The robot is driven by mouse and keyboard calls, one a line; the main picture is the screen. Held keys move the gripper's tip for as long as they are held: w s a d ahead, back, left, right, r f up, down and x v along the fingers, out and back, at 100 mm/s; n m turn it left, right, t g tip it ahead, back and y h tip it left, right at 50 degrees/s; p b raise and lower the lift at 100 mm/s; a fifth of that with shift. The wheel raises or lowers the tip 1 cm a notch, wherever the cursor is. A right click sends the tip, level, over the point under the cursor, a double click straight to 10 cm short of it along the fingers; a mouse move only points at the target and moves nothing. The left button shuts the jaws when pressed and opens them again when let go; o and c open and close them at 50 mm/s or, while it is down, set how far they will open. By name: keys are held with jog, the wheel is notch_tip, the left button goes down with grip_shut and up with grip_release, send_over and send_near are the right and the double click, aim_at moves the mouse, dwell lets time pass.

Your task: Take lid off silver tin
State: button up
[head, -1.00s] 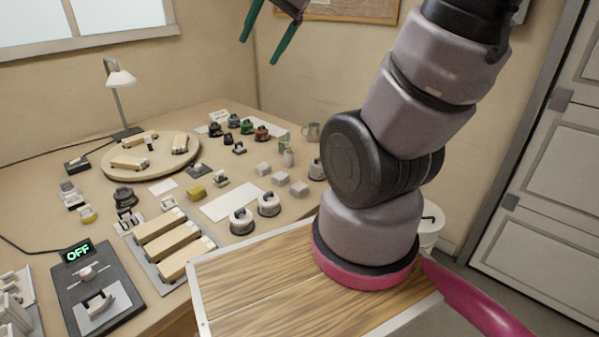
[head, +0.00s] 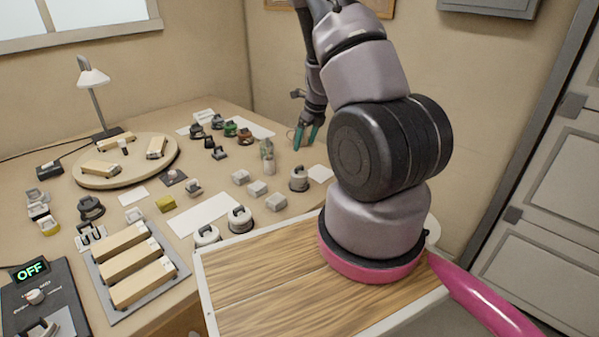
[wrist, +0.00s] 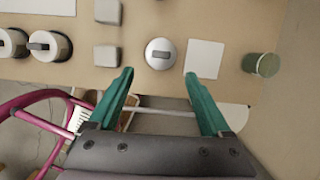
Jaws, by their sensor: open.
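The silver tin (head: 299,182) stands upright near the right edge of the desk, with a grey handled lid on top. In the wrist view the tin (wrist: 160,60) is seen from above, round and pale, with a grey bar handle on its lid. My gripper (head: 305,143) is open and empty above the right rear part of the desk. In the wrist view my gripper (wrist: 157,78) has its two green fingers spread, and the tin shows between and beyond the fingertips, apart from them.
A white square (wrist: 205,59) lies beside the tin. A greenish round container (wrist: 262,65) stands farther right. Pale blocks (head: 257,188) and white lidded tins (head: 240,219) stand nearby. A wooden-topped surface (head: 260,284) is in front.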

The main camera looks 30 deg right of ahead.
send_over(299, 166)
jog(key=s, duration=0.2)
jog(key=f, duration=0.5)
jog(key=shift+s+d+f, duration=0.1)
jog(key=shift+d+f, duration=0.3)
jog(key=x, duration=0.5)
jog(key=shift+a+f, duration=0.1)
jog(key=shift+f, duration=0.2)
grip_shut()
